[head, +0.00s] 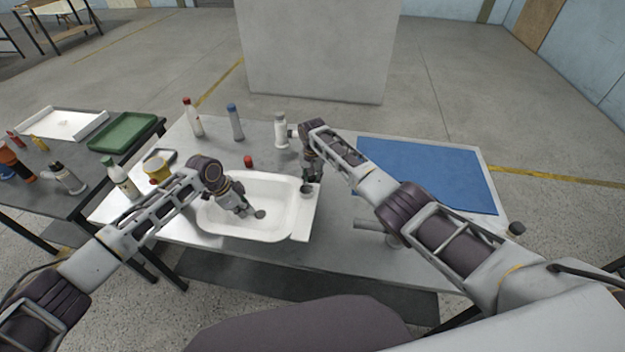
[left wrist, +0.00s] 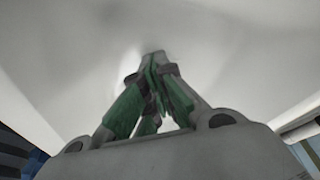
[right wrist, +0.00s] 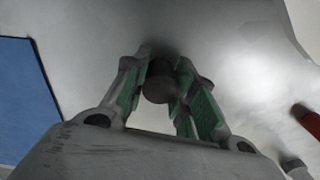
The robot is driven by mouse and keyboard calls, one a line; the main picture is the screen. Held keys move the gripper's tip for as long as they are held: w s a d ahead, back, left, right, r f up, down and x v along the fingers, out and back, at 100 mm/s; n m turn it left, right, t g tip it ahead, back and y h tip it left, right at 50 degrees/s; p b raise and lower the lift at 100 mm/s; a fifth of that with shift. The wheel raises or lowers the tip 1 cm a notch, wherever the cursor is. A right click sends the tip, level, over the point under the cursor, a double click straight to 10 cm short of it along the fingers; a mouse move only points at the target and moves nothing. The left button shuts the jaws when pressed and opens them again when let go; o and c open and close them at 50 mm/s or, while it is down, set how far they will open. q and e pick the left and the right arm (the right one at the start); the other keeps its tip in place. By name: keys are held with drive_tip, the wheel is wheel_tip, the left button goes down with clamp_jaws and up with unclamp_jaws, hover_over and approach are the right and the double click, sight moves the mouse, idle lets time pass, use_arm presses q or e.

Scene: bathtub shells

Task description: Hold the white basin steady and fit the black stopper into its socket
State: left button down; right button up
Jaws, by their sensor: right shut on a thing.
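The white basin (head: 283,232) lies on the grey table with its hollow facing up. A dark round spot (head: 260,214) shows on its floor; I cannot tell if it is the socket. My left gripper (head: 246,210) reaches down inside the basin, left of that spot. Its fingers are together with nothing seen between them in the left wrist view (left wrist: 158,65). My right gripper (head: 307,184) is at the basin's right edge and is shut on the black stopper (head: 306,189). The stopper also shows as a dark round end between the fingertips in the right wrist view (right wrist: 160,82).
Bottles with a red cap (head: 194,118), a blue cap (head: 235,122) and a white body (head: 281,131) stand behind the basin. A small red item (head: 248,161) is at its far rim. A blue mat (head: 430,175) covers the table's right part.

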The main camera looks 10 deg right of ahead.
sight(312, 177)
drive_tip(key=shift+f, duration=0.15)
drive_tip(key=o, duration=1)
drive_tip(key=shift+r, duration=6.15)
drive_tip(key=shift+o, duration=0.2)
